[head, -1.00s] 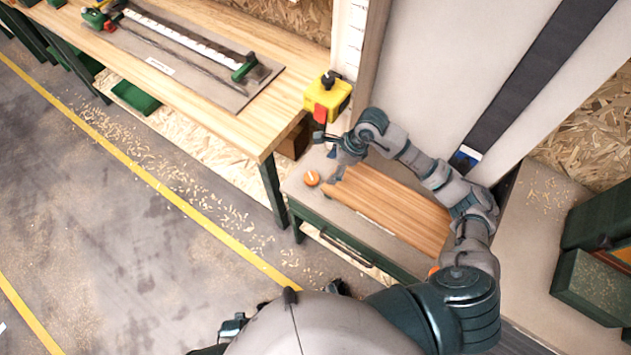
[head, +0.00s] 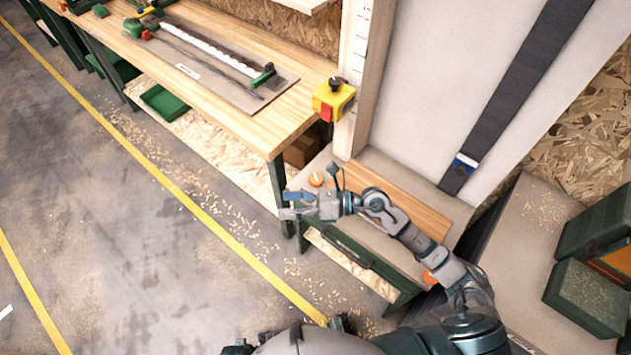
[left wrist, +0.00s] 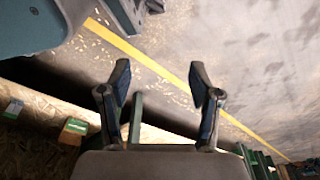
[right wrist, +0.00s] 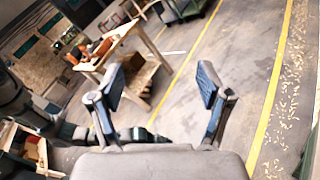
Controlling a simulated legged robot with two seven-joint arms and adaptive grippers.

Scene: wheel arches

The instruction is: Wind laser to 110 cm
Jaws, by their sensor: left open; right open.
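My right gripper (head: 290,205) is open and empty in the head view, in front of the low cabinet (head: 335,235) and left of its wooden board. The right wrist view shows its two fingers (right wrist: 158,85) apart over floor. A round orange knob (head: 316,179) with a pale mark sits on the cabinet top, just beyond the gripper and apart from it. A pale upright with scale marks (head: 356,50) stands behind; its numbers are too small to read. I cannot tell which part is the laser. My left gripper (left wrist: 160,88) is open and empty in the left wrist view.
A yellow box with a red front (head: 333,98) is at the workbench (head: 240,120) corner. A dark strip with a blue-and-white piece (head: 464,162) runs along the pale panel (head: 440,80). Green boxes (head: 588,298) stand at right. The floor at left is open.

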